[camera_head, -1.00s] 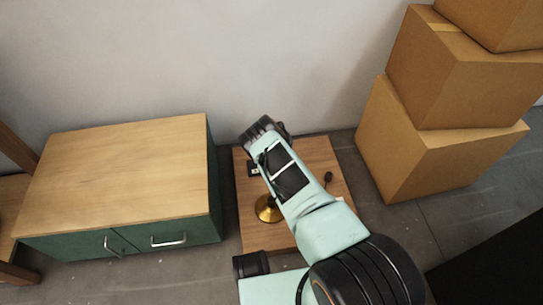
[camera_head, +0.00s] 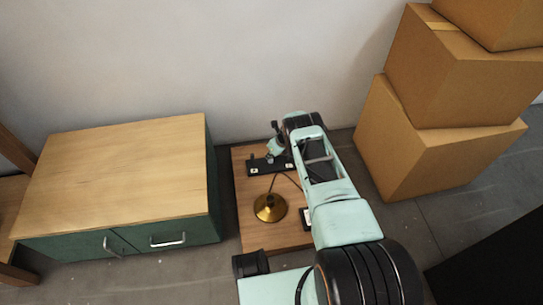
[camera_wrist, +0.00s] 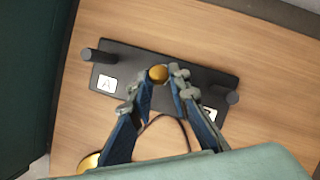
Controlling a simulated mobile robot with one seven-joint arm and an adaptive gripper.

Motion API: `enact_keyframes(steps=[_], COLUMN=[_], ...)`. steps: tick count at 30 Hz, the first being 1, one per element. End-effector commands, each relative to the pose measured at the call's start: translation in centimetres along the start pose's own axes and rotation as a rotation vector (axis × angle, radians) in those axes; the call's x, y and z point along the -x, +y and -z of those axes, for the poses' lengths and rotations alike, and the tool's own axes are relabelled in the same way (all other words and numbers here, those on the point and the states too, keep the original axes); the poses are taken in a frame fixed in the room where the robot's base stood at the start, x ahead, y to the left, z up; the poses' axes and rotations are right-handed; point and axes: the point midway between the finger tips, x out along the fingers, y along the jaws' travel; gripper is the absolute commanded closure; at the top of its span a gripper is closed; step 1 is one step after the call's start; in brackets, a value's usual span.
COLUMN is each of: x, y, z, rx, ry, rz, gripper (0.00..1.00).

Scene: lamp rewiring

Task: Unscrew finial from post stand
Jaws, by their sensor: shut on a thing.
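The black post stand (camera_wrist: 130,62) lies across the wooden tabletop in the wrist view, with an upright post near each end and a label "A" by the left one. My gripper (camera_wrist: 160,80) is over the middle of the stand, its blue fingers shut on the small brass finial (camera_wrist: 158,73). The finial shows between the fingertips; I cannot tell whether a post is under it. In the head view, the stand (camera_head: 262,167) is at the back of the small table, and my arm hides its right part and most of the gripper.
The brass lamp base (camera_head: 270,208) with its thin stem stands on the small wooden table (camera_head: 250,236), in front of the stand. A black cord curves near it. A green cabinet (camera_head: 115,175) is close on the left, stacked cardboard boxes (camera_head: 430,140) on the right and a wall behind.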

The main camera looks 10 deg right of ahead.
Motion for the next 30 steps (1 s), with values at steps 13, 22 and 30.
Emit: enact_keyframes(steps=[13, 22, 30], x=[0.03, 0.02, 0.16], y=[-0.04, -0.01, -0.02], z=[0.02, 0.03, -0.05], rx=[0.007, 0.007, 0.007], ry=[0.001, 0.001, 0.001], rz=[-0.002, -0.002, -0.002], gripper=[0.63, 0.50, 0.48])
